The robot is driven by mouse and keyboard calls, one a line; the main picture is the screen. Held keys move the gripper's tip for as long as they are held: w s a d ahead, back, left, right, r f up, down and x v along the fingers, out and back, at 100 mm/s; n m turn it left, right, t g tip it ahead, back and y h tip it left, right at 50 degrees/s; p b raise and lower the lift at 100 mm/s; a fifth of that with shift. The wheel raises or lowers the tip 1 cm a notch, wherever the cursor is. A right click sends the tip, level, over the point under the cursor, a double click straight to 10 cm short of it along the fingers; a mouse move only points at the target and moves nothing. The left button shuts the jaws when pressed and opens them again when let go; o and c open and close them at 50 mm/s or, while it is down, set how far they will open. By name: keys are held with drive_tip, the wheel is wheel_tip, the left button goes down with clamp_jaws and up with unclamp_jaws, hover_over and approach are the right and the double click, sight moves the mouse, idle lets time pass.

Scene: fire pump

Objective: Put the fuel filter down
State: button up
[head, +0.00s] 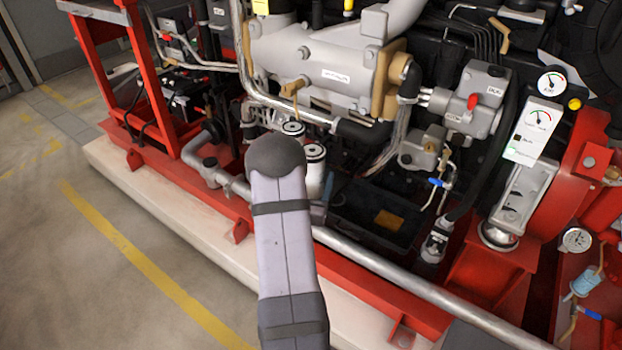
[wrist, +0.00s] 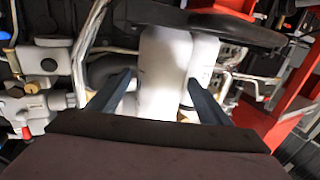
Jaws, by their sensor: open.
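Two white cylindrical filters stand side by side at the engine, one (head: 314,165) at the right of my arm's rounded end in the head view and the other (head: 292,130) just behind it. Their lower parts are hidden by my arm. In the wrist view a white filter (wrist: 163,75) lies between the fingers of my gripper (wrist: 160,78), and the second white cylinder (wrist: 204,60) is close behind it on the right. The fingers are apart, one on each side of the nearer filter. I cannot tell whether they touch it.
A black open tray (head: 375,215) is right of the filters. A silver pipe (head: 400,280) runs along the front of the red frame (head: 180,165). A grey manifold (head: 320,65) is close above. The floor (head: 110,230) at left is clear.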

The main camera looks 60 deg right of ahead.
drive_tip(key=v, duration=1.2)
drive_tip(key=shift+w, duration=0.1)
drive_tip(key=w+a+f+n+t+y, duration=0.1)
drive_tip(key=w+a+f+y, duration=0.2)
drive_tip(key=w+a+y, duration=0.15)
drive_tip(key=w+a+f+n+y, duration=0.1)
drive_tip(key=w+a+f+y, duration=0.15)
drive_tip(key=w+a, duration=0.2)
drive_tip(key=w+a+n+y, duration=0.35)
drive_tip(key=a+y, duration=0.25)
drive_tip(key=a, duration=0.5)
drive_tip(key=s+a+n+g+y, duration=0.3)
drive_tip(key=s+a+n, duration=0.15)
drive_tip(key=a, duration=0.45)
drive_tip(key=s+a+r+n+g, duration=0.1)
drive_tip(key=s+a+r+g, duration=0.1)
drive_tip(key=s, duration=0.4)
drive_tip(key=s+a+r+n+g, duration=0.1)
drive_tip(key=s+a+n+g, duration=0.1)
drive_tip(key=s, duration=0.3)
drive_tip(key=shift+s+a+r+n+g+y, duration=0.3)
drive_tip(key=shift+s+a+r+g, duration=0.1)
drive_tip(key=shift+a, duration=0.15)
